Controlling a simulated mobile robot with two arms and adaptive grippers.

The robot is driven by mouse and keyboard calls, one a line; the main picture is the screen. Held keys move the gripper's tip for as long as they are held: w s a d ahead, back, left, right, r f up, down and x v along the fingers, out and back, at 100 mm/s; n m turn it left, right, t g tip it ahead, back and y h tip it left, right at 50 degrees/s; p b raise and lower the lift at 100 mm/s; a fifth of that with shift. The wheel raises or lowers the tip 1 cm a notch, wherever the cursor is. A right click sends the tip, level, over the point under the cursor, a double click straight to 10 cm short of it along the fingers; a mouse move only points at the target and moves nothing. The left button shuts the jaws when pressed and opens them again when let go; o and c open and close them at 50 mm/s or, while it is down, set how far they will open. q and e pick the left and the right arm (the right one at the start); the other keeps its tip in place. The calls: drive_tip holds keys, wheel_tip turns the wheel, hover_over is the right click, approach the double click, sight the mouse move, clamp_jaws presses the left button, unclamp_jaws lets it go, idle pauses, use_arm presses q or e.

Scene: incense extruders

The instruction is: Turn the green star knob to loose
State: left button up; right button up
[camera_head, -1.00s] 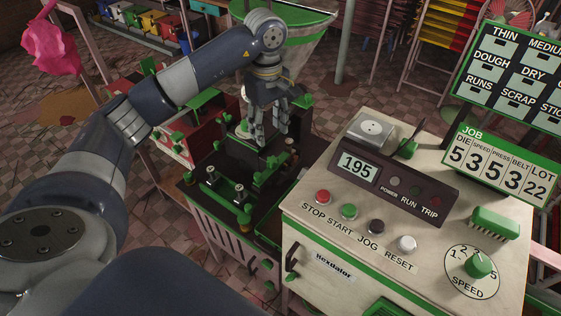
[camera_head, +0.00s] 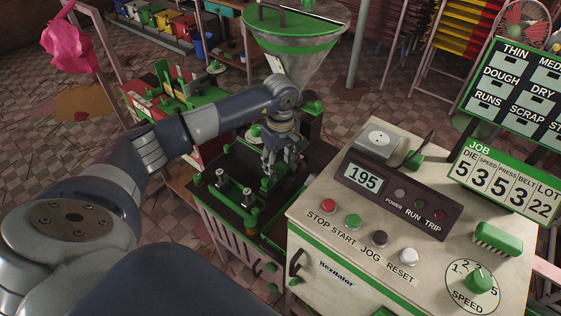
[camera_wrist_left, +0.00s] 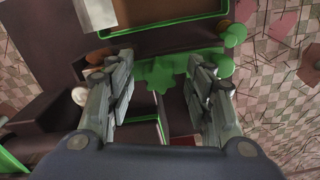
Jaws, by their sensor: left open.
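The green star knob (camera_wrist_left: 160,74) shows in the left wrist view, between and a little beyond the fingers of my left gripper (camera_wrist_left: 160,88). It is a lobed green shape beside a green bar on the dark machine. My left gripper (camera_head: 283,172) is open and points down over the machine's black bed (camera_head: 226,158) in the head view. The fingers stand on either side of the knob in the wrist view; I cannot tell whether they touch it. In the head view the gripper largely hides the knob. My right gripper is not in view.
The white control cabinet (camera_head: 330,232) with buttons and a SPEED dial (camera_head: 480,279) stands right of the machine. A metal hopper (camera_head: 298,60) with a green rim rises behind. Green posts and fittings (camera_head: 222,182) crowd the bed near my gripper.

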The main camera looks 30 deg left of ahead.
use_arm(q)
drive_tip(key=c, duration=1.1)
drive_tip(key=shift+o, duration=0.2)
drive_tip(key=n+b, duration=0.2)
drive_tip(key=n, duration=0.1)
drive_tip(key=shift+f+n, duration=0.1)
drive_tip(key=shift+n, duration=0.2)
drive_tip(key=n+b, duration=0.3)
drive_tip(key=n, duration=0.2)
drive_tip(key=n+b, duration=0.1)
drive_tip(key=n, duration=0.5)
drive_tip(key=shift+n+b, duration=0.35)
drive_tip(key=shift+n, duration=0.05)
drive_tip(key=n, duration=0.5)
drive_tip(key=shift+r+n+b, duration=0.2)
drive_tip(key=shift+n+b, duration=0.15)
drive_tip(key=shift+n, duration=0.05)
drive_tip(key=shift+w, duration=0.1)
